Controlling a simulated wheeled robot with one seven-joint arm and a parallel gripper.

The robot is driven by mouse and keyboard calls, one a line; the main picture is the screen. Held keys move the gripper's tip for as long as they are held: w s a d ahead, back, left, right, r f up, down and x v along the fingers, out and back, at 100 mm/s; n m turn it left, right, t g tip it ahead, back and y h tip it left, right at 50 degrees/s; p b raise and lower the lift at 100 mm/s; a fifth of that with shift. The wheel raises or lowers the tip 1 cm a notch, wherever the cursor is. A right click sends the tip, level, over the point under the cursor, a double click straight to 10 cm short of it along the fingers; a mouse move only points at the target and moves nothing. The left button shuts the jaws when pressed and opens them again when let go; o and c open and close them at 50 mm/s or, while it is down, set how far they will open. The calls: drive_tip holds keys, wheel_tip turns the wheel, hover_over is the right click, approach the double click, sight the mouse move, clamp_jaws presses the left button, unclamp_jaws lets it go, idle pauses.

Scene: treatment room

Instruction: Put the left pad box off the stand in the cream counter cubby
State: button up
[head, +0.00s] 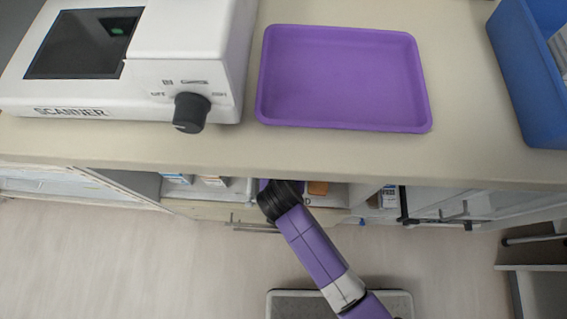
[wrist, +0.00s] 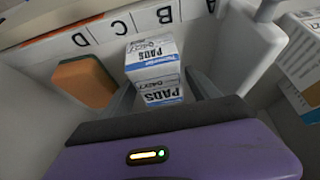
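A white and blue box marked PADS (wrist: 153,55) is in the middle of the wrist view. PADS shows on two stacked panels; I cannot tell if these are two faces or two boxes. My gripper (wrist: 161,78) has a grey finger on each side of this box, close to its sides. Whether the fingers press on it is unclear. In the head view my gripper is hidden under the cream counter (head: 345,155). A white strip lettered A to D (wrist: 120,27) runs behind the box. No separate stand can be made out for certain.
An orange block (wrist: 85,82) is left of the fingers; a white and blue carton (wrist: 305,65) is at right. On the counter are a scanner (head: 190,60), a purple tray (head: 345,125) and a blue bin (head: 525,70). Boxes (head: 212,181) sit on the shelf below.

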drive_tip(key=shift+r, duration=0.1)
drive_tip(key=p+v, duration=0.4)
drive_tip(key=v, duration=0.8)
drive_tip(key=s+d+r+t+y, duration=0.2)
drive_tip(key=s+d+t, duration=0.1)
drive_tip(key=s+d, duration=0.7)
drive_tip(key=s+d+r+t+h, duration=0.1)
drive_tip(key=s+d+r+t, duration=0.2)
drive_tip(key=r, duration=0.7)
drive_tip(key=s+d+r+t, duration=0.3)
drive_tip(key=s+d+r, duration=0.3)
drive_tip(key=d+r, duration=0.2)
wheel_tip(320, 180, up, 2)
drive_tip(key=shift+r+h, duration=0.15)
drive_tip(key=shift+h, duration=0.25)
